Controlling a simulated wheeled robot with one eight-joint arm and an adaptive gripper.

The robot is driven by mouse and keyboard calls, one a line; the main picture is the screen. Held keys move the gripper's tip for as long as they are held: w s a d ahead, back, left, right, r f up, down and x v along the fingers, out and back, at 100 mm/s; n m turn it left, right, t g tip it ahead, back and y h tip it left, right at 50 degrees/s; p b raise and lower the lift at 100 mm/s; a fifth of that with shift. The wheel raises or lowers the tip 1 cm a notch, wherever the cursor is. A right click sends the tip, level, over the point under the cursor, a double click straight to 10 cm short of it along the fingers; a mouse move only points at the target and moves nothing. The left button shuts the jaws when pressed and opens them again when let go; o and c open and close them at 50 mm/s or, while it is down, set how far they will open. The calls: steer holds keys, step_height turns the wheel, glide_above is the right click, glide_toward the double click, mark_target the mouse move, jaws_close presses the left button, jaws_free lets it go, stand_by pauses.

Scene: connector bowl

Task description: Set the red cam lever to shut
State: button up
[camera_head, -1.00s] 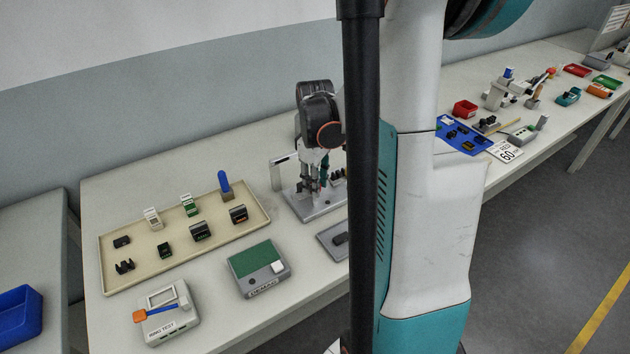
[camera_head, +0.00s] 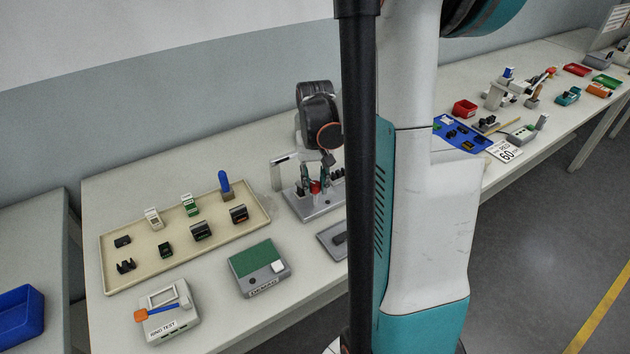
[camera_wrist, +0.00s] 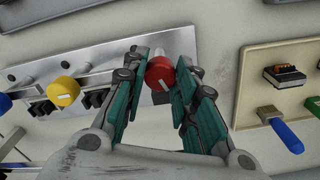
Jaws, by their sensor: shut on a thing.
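The red cam lever (camera_wrist: 160,72) is a round red knob with a pale pointer mark, on a grey metal plate (camera_wrist: 110,82) in the wrist view. My gripper (camera_wrist: 160,82) has its two teal fingers on either side of the red knob, shut on it. In the head view the red knob (camera_head: 315,187) shows small between the fingers of my gripper (camera_head: 314,183), over the same plate. Part of the knob's side is hidden by the fingers.
A yellow knob (camera_wrist: 63,91) and black switches stand beside the red one on the plate. A beige tray (camera_head: 110,250) with several connectors and a blue-handled tool (camera_wrist: 281,130) lies nearby. A green-topped box (camera_head: 255,258) and a ring test unit (camera_head: 168,325) stand in front.

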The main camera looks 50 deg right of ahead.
steer(key=shift+m, duration=2)
steer(key=o, duration=1.1)
step_height(320, 180, up, 12)
